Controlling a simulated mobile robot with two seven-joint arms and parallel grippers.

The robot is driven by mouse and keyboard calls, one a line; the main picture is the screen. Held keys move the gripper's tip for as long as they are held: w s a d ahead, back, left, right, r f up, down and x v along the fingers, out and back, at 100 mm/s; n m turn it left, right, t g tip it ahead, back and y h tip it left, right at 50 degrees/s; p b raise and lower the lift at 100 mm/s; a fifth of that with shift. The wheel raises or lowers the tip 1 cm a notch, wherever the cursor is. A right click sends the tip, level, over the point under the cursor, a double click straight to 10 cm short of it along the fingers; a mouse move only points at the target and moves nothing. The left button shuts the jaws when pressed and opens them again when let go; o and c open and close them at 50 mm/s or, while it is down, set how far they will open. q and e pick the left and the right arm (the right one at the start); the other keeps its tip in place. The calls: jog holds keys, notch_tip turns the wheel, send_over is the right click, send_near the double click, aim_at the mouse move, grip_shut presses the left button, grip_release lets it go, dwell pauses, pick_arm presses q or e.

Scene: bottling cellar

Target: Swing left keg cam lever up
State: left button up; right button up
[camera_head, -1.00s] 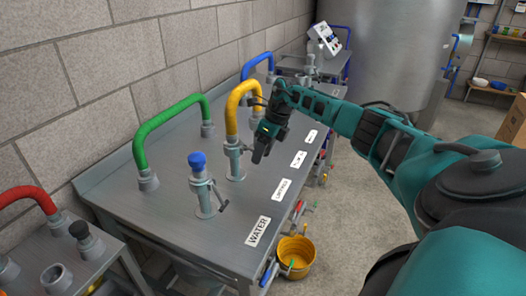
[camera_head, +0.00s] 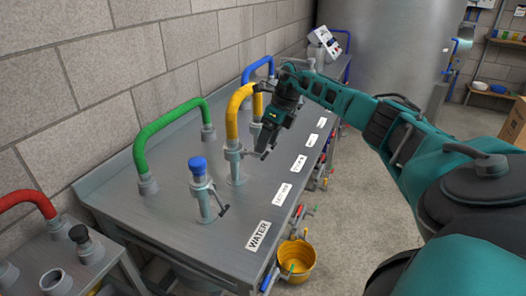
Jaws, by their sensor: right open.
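The nearer one (camera_head: 205,203) has a blue cap (camera_head: 197,165) and a small dark side lever (camera_head: 223,210), which slants outward. The farther one (camera_head: 235,168) joins the yellow hose (camera_head: 233,112), and its side lever is partly hidden by my gripper. No label shows which lever is the left keg one. My right gripper (camera_head: 264,147) points down beside the yellow hose's coupling, open and with nothing seen in it. I cannot tell whether it touches that lever. My left gripper is out of view.
A green hose (camera_head: 165,122) and a blue hose (camera_head: 257,66) arch over the bench (camera_head: 150,226) along the block wall. A red hose (camera_head: 28,202) is at lower left. A yellow bucket (camera_head: 297,262) stands on the floor. Bench space around the labels is clear.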

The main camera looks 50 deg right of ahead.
jog(key=v, duration=0.7)
jog(key=shift+r, duration=0.4)
